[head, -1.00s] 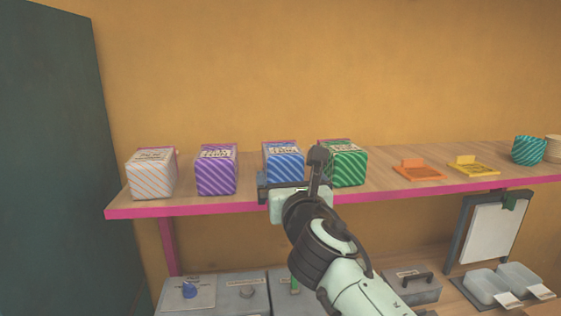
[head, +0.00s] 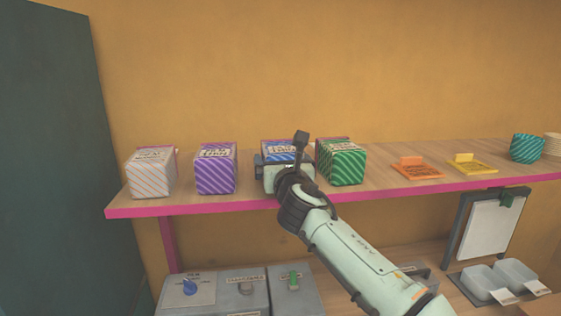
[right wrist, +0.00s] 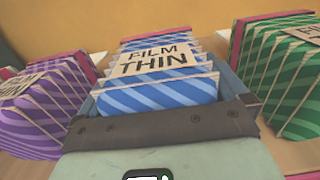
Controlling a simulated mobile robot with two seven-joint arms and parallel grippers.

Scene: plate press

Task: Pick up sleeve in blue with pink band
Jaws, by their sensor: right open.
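The blue striped sleeve with a pink band (head: 281,147) stands on the shelf between the purple and green sleeves. In the right wrist view the blue sleeve (right wrist: 160,97) carries a label reading "FILM THIN", with its pink band along the far top edge. My right gripper (head: 284,163) is at the sleeve's front and hides its lower part in the head view. In the right wrist view my right gripper (right wrist: 165,88) is open, with its jaws on either side of the sleeve. My left gripper is not in view.
A purple sleeve (head: 215,170) stands to the left and a green sleeve (head: 342,165) close to the right. A white and orange sleeve (head: 150,175) is farther left. The pink-edged shelf (head: 235,207) also bears orange (head: 417,169) and yellow trays (head: 471,165).

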